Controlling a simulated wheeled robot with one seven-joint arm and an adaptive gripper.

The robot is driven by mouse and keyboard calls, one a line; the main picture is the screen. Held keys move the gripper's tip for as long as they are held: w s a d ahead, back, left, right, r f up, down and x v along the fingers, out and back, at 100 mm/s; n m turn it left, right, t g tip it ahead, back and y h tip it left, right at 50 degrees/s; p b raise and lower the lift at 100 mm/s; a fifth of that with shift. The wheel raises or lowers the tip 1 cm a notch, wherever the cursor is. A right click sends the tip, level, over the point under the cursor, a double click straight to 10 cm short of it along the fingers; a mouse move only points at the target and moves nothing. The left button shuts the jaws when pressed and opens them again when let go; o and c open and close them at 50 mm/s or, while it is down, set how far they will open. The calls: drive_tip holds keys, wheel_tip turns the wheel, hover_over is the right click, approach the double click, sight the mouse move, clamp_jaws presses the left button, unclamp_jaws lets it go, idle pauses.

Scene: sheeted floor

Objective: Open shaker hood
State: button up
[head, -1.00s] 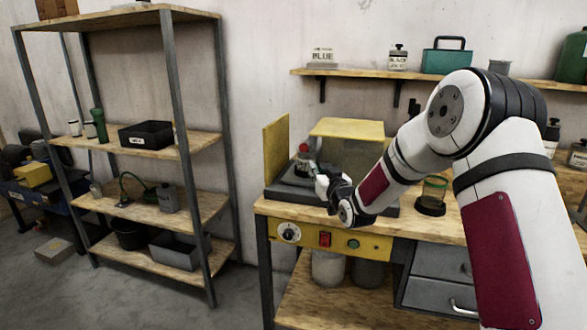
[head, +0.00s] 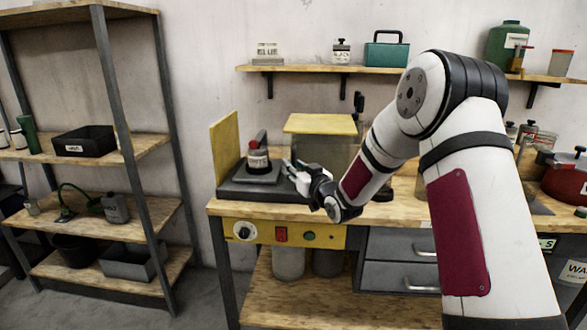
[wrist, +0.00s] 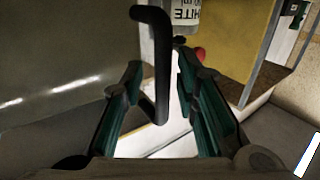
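The shaker stands on the workbench. Its hood has a yellow top (head: 321,124) and see-through walls, and it covers the right part of a dark base (head: 240,190). A bottle with a white label (head: 258,158) sits on the base, left of the hood. My gripper (head: 289,168) is in front of the hood, just right of the bottle. In the wrist view my gripper (wrist: 160,82) is open, with a bent black handle (wrist: 150,18) between its fingers. Contact cannot be told. The hood's wall (wrist: 50,60) fills the left there.
A yellow panel (head: 226,151) stands upright left of the bottle. The bench front (head: 300,234) carries a dial and buttons. A wall shelf (head: 300,70) runs above, and a metal rack (head: 120,150) stands to the left. The red pot (head: 567,183) is far right.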

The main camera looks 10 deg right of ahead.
drive_tip(key=v, duration=1.2)
idle(0.3)
drive_tip(key=shift+r, duration=0.15)
drive_tip(key=s+r+m+g+h+p, duration=0.1)
drive_tip(key=s+r+g+h+p, duration=0.15)
drive_tip(key=s+r, duration=0.4)
drive_tip(key=s+r+g+h+p, duration=0.1)
drive_tip(key=s+r+g+h, duration=0.25)
drive_tip(key=s, duration=0.55)
drive_tip(key=s+a+g+y+p, duration=0.1)
drive_tip(key=s+a+g, duration=0.1)
drive_tip(key=s, duration=1.2)
drive_tip(key=s+a+m+g+y+p, duration=0.1)
drive_tip(key=s+g, duration=0.4)
drive_tip(key=s, duration=0.9)
drive_tip(key=shift+s+a+r+m, duration=0.25)
drive_tip(key=shift+a+r+m, duration=0.05)
drive_tip(key=shift+a+r, duration=0.15)
